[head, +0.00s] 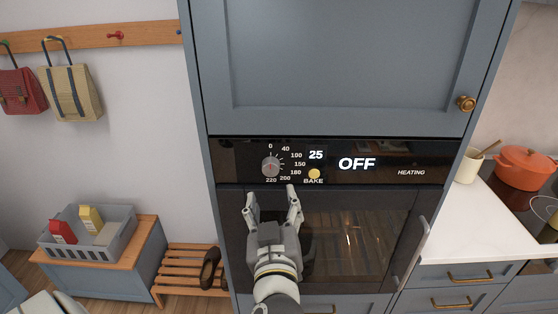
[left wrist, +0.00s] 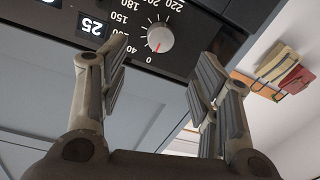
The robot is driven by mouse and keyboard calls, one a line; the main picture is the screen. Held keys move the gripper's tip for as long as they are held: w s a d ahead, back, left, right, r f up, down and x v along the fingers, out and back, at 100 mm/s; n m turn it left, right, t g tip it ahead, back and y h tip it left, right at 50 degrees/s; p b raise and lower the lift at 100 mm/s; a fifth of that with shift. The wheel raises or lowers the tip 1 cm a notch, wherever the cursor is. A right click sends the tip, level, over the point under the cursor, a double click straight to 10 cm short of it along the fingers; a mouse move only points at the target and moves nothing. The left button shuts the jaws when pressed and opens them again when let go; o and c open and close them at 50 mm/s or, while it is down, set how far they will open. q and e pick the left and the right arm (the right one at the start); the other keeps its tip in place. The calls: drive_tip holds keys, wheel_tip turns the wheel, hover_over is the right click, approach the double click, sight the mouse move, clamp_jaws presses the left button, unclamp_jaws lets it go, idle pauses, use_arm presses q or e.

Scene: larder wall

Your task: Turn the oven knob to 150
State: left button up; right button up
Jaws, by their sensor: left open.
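The oven knob (head: 271,166) is a round silver dial on the black control panel, with a printed scale from 0 to 220. Its red mark points at 0; the left wrist view shows the knob (left wrist: 160,38) upside down with the mark toward 0. The 150 label (head: 300,164) is to the knob's right. The display (head: 316,155) reads 25 and the panel text reads OFF. My left gripper (head: 271,194) is open and empty, just below the knob in the head view, with its fingers spread to either side. My right gripper is not in view.
A yellow BAKE button (head: 314,174) is right of the knob. The oven door (head: 350,235) with its vertical handle (head: 412,255) lies below the panel, and a blue cabinet door (head: 345,60) above. A grey crate (head: 75,245) stands on a bench at left.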

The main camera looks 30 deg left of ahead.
sight(271, 172)
use_arm(q)
drive_tip(key=p+x, duration=0.4)
drive_tip(key=x, duration=0.5)
drive_tip(key=shift+s+r, duration=0.1)
drive_tip(key=shift+p+x, duration=0.45)
drive_tip(key=shift+x, duration=0.35)
drive_tip(key=c, duration=1)
drive_tip(key=shift+f, duration=0.25)
